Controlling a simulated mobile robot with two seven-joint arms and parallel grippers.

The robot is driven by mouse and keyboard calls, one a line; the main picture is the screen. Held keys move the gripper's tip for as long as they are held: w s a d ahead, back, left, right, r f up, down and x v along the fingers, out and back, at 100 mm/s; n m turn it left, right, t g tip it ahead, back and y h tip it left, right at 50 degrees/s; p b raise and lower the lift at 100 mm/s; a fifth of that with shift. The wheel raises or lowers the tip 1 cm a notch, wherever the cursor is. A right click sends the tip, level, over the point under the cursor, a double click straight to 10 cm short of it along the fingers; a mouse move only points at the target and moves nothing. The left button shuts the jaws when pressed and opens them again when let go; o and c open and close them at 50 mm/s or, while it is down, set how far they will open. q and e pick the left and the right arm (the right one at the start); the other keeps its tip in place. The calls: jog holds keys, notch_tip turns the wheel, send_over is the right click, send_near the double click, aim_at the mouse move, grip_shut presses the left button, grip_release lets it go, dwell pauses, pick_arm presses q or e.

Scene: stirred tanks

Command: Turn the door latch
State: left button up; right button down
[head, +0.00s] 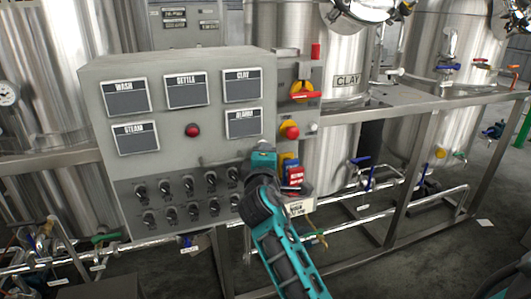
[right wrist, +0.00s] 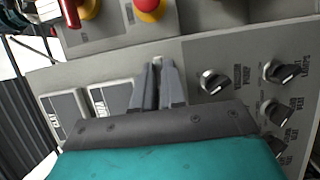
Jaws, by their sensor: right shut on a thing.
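The grey control cabinet (head: 175,150) stands in the middle left of the head view. Its front door carries labelled screens above and rows of black knobs below. My right gripper (head: 262,157) is at the right part of the cabinet front, under the ALARM screen. In the right wrist view its fingers (right wrist: 158,82) are closed together on the door latch (right wrist: 158,61), a small metal piece of which only a bit shows between the fingertips. The gripper hides most of the latch in the head view, so its angle is unclear. My left gripper is out of view.
A red button (head: 192,130) sits on the door. A red-handled yellow switch (head: 302,91) and a red button on yellow (head: 290,131) are on the side panel right of the cabinet. Black knobs (right wrist: 213,82) lie close beside the fingers. Steel tanks and pipes stand behind.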

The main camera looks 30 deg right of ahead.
jog(key=shift+d+r, duration=0.2)
jog(key=shift+r, duration=0.2)
jog(key=c, duration=1.2)
grip_release()
jog(key=shift+f, duration=0.25)
jog(key=shift+f, duration=0.1)
jog(key=shift+w, duration=0.1)
jog(key=shift+a, duration=0.1)
